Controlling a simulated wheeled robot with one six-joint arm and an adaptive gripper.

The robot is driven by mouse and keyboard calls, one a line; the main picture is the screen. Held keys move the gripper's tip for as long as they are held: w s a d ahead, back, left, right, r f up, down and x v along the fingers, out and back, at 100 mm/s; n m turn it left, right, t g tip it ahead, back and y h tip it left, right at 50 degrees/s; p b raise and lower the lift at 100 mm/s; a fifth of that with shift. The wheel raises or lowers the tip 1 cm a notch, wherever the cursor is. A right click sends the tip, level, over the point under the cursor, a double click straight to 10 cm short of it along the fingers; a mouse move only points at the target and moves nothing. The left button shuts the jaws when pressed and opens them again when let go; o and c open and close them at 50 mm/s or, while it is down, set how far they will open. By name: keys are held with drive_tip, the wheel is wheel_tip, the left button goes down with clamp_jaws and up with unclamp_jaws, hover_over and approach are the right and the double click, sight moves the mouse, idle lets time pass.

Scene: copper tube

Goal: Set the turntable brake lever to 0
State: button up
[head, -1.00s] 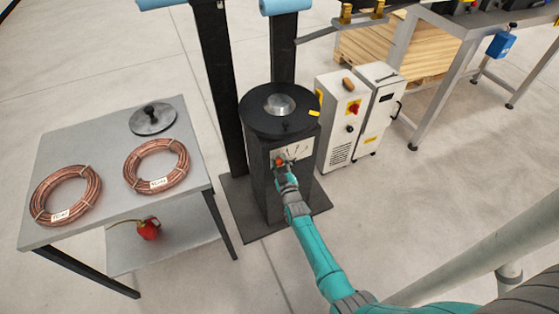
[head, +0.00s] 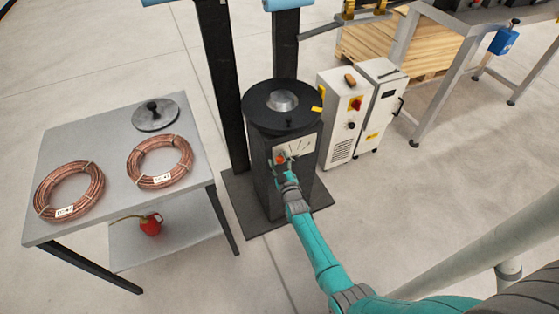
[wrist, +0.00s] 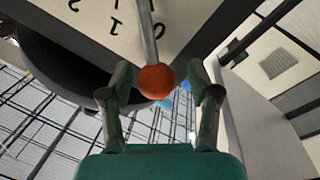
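The brake lever (wrist: 149,40) is a thin grey rod with an orange ball knob (wrist: 157,81) at its end. It stands out from the white numbered plate (wrist: 95,28), where a 1 and a 2 can be read. The plate (head: 300,145) is on the dark turntable pedestal (head: 300,190) in the head view, and the knob (head: 280,159) shows at its left part. My gripper (wrist: 160,72) is open, with one finger on each side of the knob and a visible gap to both. The exact number the lever points at cannot be told.
The black turntable (head: 282,106) tops the pedestal, with dark posts (head: 222,90) behind. A white cabinet (head: 340,120) stands close on the right. A grey table (head: 80,150) with copper coils (head: 160,161) stands on the left. Open floor (head: 430,190) lies to the right.

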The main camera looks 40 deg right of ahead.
drive_tip(key=v, duration=1.2)
idle(0.5)
drive_tip(key=s+a+r+y, duration=0.2)
drive_tip(key=s+a, duration=0.6)
drive_tip(key=s, duration=0.3)
drive_tip(key=s+a+r+y, duration=0.2)
drive_tip(key=s+a, duration=0.5)
drive_tip(key=s, duration=0.4)
drive_tip(key=s+a+r+m+g+y, duration=0.1)
drive_tip(key=s+a+r+y, duration=0.1)
drive_tip(key=s+r, duration=0.6)
drive_tip(key=s+a+r+m+g+y, duration=0.1)
drive_tip(key=s+a+r, duration=0.3)
drive_tip(key=s+r, duration=0.5)
wheel_tip(320, 180, up, 2)
drive_tip(key=shift+a+g+y, duration=0.2)
drive_tip(key=shift+g+y, duration=0.1)
drive_tip(key=shift+y, duration=0.1)
